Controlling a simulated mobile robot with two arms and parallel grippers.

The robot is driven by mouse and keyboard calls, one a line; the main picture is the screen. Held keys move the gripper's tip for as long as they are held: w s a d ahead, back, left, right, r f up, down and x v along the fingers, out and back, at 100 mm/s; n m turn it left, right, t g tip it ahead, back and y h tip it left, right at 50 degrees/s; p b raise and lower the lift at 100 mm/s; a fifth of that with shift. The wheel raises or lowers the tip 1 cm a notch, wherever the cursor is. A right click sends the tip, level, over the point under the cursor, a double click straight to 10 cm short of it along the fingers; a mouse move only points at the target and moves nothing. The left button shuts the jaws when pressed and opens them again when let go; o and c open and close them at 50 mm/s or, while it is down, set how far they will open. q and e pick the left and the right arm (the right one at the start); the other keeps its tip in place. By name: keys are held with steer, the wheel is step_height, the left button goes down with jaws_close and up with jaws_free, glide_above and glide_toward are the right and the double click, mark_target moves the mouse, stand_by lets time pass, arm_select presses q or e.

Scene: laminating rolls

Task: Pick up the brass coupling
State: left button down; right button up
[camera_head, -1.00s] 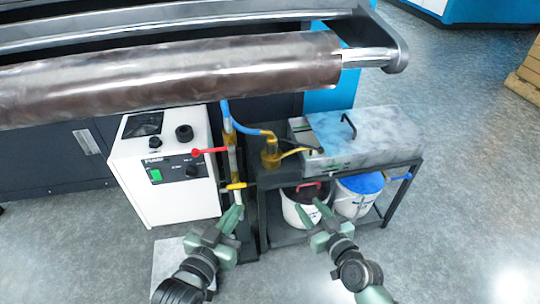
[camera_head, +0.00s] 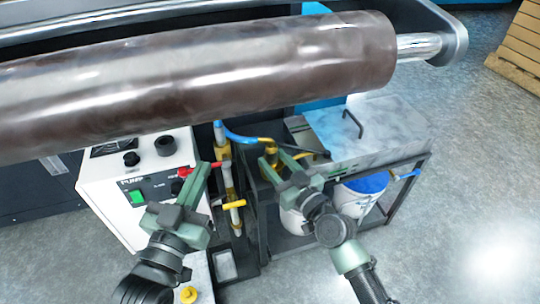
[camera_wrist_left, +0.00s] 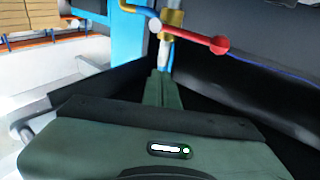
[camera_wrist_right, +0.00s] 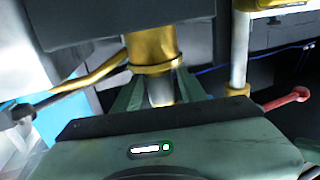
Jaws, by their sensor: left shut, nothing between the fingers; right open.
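A small round brass-coloured piece (camera_head: 189,295), which looks like the loose brass coupling, sits on a pale plate (camera_head: 200,275) at the bottom of the head view. A larger brass fitting (camera_wrist_right: 152,50) stands at the blue hose's end; I cannot tell for certain which one the task names. My right gripper (camera_head: 274,161) is open at this fitting, its fingers (camera_wrist_right: 155,88) appearing on either side of the fitting's lower end; contact is unclear. My left gripper (camera_head: 197,172) is shut and empty before the white pump box, close to the red-handled valve (camera_wrist_left: 200,40).
A large brown roll (camera_head: 200,80) spans the space above both arms. The white pump box (camera_head: 125,200) stands left. A metal-lidded tank (camera_head: 370,130) sits on a dark stand at right, with buckets below. Open floor lies right.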

mark_target(268, 152)
steer(key=x, duration=0.4)
steer(key=shift+d+b, duration=0.1)
steer(key=shift+b, duration=0.25)
steer(key=shift+w+a+r, duration=0.1)
steer(key=shift+w+a, duration=0.15)
steer(key=shift+w, duration=0.2)
jaws_close()
arm_select(q)
steer(key=r, duration=0.1)
steer(key=r+t, duration=0.1)
steer(key=r+t+h, duration=0.1)
steer(key=r, duration=0.1)
steer(key=shift+s+d+r, duration=0.1)
steer(key=shift+s+d, duration=0.05)
steer(key=shift+s, duration=0.25)
arm_select(e)
steer(key=shift+r, duration=0.15)
